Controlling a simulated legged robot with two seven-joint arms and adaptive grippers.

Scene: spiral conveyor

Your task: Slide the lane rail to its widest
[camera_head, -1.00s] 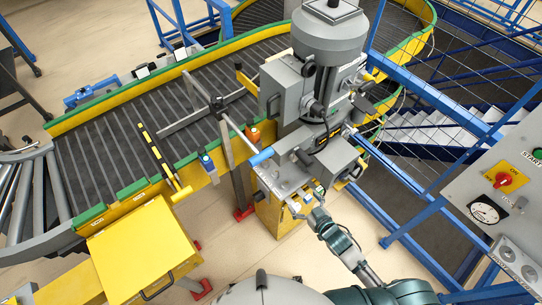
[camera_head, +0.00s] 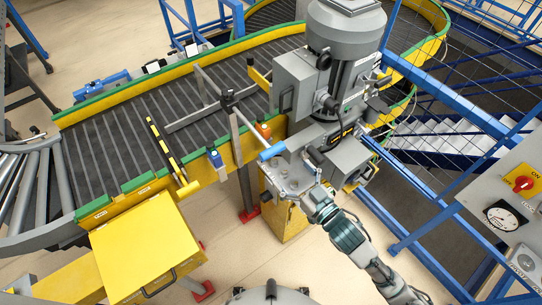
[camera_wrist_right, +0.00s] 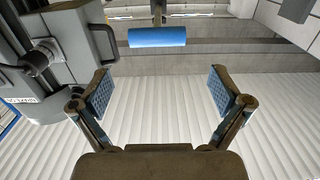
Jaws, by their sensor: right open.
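A grey rail (camera_head: 190,119) lies over the dark roller belt in the head view. A grey bar (camera_head: 246,126) runs from its black joint down to a blue cylindrical handle (camera_head: 271,151) beyond the belt's near side. In the right wrist view the blue handle (camera_wrist_right: 157,37) lies crosswise ahead of the fingers. My right gripper (camera_wrist_right: 160,92) is open and empty, its blue-padded fingers apart and short of the handle. In the head view my right gripper (camera_head: 303,191) is below and right of the handle, beside the grey machine. My left gripper is out of view.
A grey motor machine (camera_head: 345,75) stands right of the handle; its box edge (camera_wrist_right: 85,50) is close on the left in the wrist view. A striped bar (camera_head: 166,150) crosses the belt. A yellow box (camera_head: 145,245) stands front left, a control panel (camera_head: 515,210) right.

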